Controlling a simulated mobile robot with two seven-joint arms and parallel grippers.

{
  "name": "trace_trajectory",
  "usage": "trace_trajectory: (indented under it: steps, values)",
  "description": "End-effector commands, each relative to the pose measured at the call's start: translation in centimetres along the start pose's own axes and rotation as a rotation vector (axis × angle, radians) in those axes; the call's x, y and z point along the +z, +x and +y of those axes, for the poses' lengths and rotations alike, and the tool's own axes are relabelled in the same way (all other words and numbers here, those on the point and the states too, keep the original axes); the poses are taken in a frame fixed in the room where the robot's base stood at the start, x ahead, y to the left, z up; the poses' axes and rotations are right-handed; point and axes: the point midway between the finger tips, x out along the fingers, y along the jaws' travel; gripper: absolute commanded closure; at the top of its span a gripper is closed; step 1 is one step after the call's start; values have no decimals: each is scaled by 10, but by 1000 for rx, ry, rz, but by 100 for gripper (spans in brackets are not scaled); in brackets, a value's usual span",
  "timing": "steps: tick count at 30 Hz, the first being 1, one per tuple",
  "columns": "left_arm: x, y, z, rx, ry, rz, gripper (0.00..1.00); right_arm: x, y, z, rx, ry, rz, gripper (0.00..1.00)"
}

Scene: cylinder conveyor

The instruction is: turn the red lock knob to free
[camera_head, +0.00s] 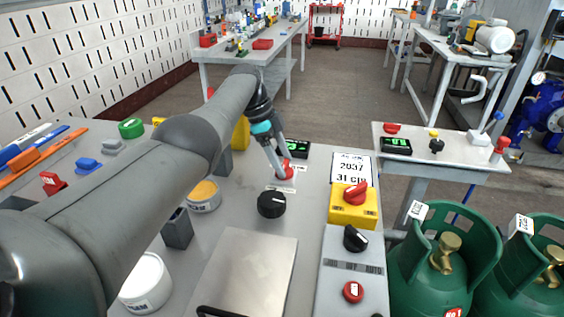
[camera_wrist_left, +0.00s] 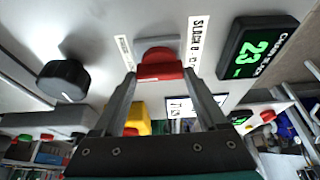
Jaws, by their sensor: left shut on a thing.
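A small red knob (camera_head: 285,172) stands on a pale plate on the grey bench top, beyond the black dial. My left gripper (camera_head: 279,166) reaches down to it from the far side of my arm. In the left wrist view the red knob (camera_wrist_left: 161,66) sits between the two fingertips, and the gripper is shut on it. Printed labels lie beside the knob, too small to read fully. A second red knob (camera_head: 356,193) sits on a yellow box to the right. My right gripper is in neither view.
The black dial (camera_head: 271,204) is close in front of the held knob. A green-digit display (camera_head: 297,148) stands just behind it; it reads 23 in the wrist view (camera_wrist_left: 256,52). A metal plate (camera_head: 247,270) lies in front. Green gas cylinders (camera_head: 440,262) stand at right.

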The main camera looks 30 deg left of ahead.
Motion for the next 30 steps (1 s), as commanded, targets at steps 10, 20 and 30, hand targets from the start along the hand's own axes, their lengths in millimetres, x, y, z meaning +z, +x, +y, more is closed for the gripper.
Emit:
trace_trajectory:
  steps: [10,20,30]
  values:
    - [0,1,1,8,10,-1,81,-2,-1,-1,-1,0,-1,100]
    - [0,1,1,6,9,-1,5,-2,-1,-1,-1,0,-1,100]
    - [-1,-1,0,3,7,0,0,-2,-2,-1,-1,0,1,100]
